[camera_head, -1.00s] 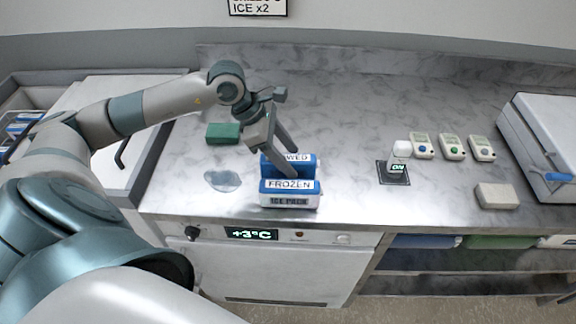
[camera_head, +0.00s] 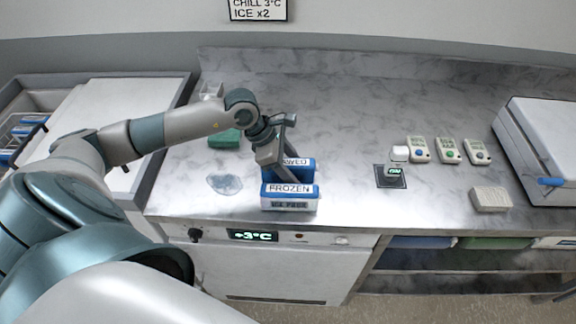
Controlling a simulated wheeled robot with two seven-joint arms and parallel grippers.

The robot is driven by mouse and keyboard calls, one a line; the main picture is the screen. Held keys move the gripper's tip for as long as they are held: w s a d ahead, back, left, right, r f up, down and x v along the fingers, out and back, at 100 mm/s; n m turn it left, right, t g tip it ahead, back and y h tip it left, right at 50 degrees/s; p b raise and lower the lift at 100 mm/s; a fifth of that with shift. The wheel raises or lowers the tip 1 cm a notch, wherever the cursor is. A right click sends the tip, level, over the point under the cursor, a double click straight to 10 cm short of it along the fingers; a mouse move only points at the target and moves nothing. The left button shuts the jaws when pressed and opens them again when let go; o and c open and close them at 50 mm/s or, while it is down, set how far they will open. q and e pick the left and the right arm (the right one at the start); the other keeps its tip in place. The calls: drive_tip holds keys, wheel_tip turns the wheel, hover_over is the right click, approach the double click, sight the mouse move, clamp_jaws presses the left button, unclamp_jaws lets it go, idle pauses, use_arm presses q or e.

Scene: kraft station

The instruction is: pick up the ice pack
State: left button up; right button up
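A blue and white ice pack labelled FROZEN (camera_head: 290,204) stands upright near the counter's front edge. A similar pack stands just behind it; its label (camera_head: 296,162) is partly covered and reads "AWED". My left gripper (camera_head: 290,166) is at the two packs, pointing down. Its fingers look apart; the nearer one passes in front of the rear pack's label and reaches the top of the FROZEN pack. Whether they touch a pack is unclear. My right gripper is not in view.
A clear puddle-like patch (camera_head: 224,184) lies left of the packs, with a green block (camera_head: 224,138) behind. To the right are a white-topped device (camera_head: 391,175), several small meters (camera_head: 447,151), a pale block (camera_head: 490,199) and a white box (camera_head: 545,150). The counter between is clear.

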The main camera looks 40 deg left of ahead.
use_arm(q)
drive_tip(key=shift+f+b, duration=0.15)
drive_tip(key=shift+b, duration=0.15)
idle(0.4)
clamp_jaws()
drive_tip(key=shift+r+p, duration=0.3)
drive_tip(key=shift+p, duration=0.1)
drive_tip(key=shift+r+b, duration=0.25)
drive_tip(key=shift+b, duration=0.1)
wheel_tip(320, 180, up, 8)
drive_tip(key=b, duration=0.3)
drive_tip(key=shift+r, duration=0.65)
